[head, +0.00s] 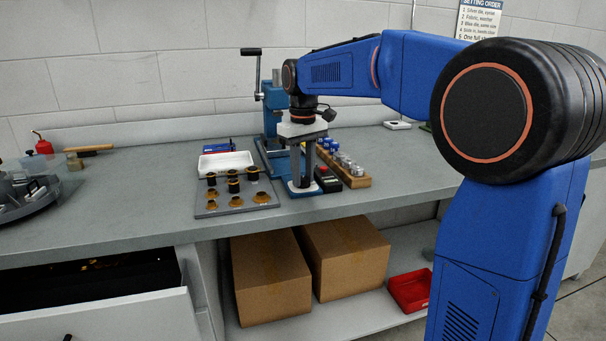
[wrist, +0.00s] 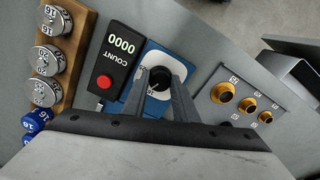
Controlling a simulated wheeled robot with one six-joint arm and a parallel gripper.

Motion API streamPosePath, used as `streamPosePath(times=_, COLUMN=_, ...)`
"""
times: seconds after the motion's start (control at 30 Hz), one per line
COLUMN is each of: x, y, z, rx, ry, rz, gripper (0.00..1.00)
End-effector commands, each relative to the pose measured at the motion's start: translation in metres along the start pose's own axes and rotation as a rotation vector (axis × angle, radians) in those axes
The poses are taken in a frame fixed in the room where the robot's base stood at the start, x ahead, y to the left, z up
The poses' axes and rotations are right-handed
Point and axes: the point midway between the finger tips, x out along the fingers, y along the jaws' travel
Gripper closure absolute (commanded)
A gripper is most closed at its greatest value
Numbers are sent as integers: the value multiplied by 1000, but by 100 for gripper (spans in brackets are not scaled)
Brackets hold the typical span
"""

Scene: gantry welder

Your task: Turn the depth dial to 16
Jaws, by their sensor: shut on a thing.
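The depth dial (wrist: 159,77) is a black round knob on a pale plate, set on the blue base of a press (head: 271,125). Small dark marks show on the plate beside the knob, but I cannot read the setting surely. My gripper (head: 302,181) points straight down at the front of the press. In the wrist view my gripper's two fingers (wrist: 161,76) stand on either side of the knob and are shut on it. In the head view the fingers hide the knob.
A counter (wrist: 117,55) reading 0000 with a red button sits beside the dial. A wooden rack of metal dies (head: 346,170) stands to the right in the head view. A grey board with brass pieces (head: 236,203) and a white tray (head: 225,161) lie to the left.

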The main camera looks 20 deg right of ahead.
Motion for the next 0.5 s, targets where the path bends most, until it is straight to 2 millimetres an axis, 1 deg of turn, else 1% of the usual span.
streamPosePath(times=0.2, x=0, y=0, z=0, rx=-172, ry=1, rz=0, gripper=96)
streamPosePath(times=0.5, x=0, y=0, z=0, rx=-341, ry=1, rz=1, gripper=96)
